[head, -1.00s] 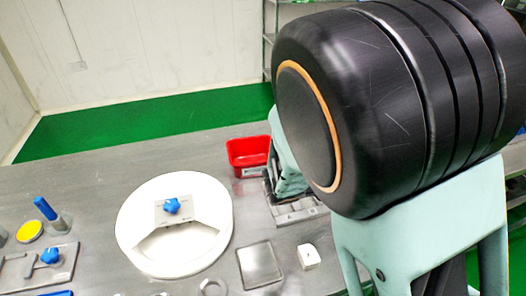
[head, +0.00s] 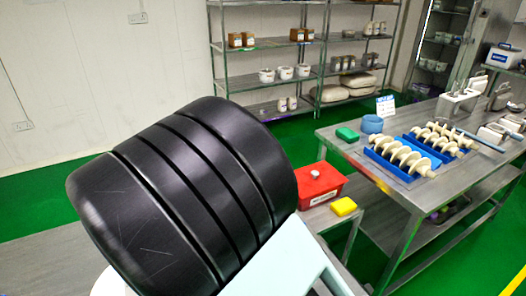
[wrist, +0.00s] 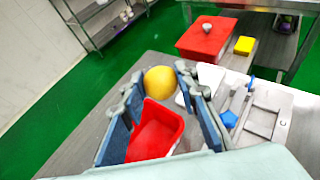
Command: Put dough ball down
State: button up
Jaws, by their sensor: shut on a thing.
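The dough ball (wrist: 160,82), round and yellow, sits between the fingertips of my gripper (wrist: 159,78) in the wrist view. My gripper is shut on it, with one blue-grey finger on each side. The ball appears held above the metal table, though its exact height is hard to tell. In the head view my black arm link fills the lower left, and neither the gripper nor the ball shows.
An open red bin (wrist: 152,132) shows between my fingers. A red box (head: 318,185) and yellow block (head: 344,206) stand on another table, beside blue trays (head: 402,166) of screws. Shelves (head: 270,45) line the back wall.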

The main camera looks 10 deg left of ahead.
jog(key=w+a+f, duration=0.1)
jog(key=a+f, duration=0.1)
jog(key=f, duration=0.1)
jog(key=w+a+f, duration=0.2)
jog(key=f, duration=0.2)
jog(key=w+a+f, duration=0.2)
jog(key=f, duration=0.1)
jog(key=shift+a+f, duration=0.1)
jog(key=shift+f, duration=0.05)
jog(key=shift+s, duration=0.1)
jog(key=shift+f+b, duration=0.45)
jog(key=shift+f, duration=0.2)
jog(key=shift+r, duration=0.1)
jog(key=o, duration=1.2)
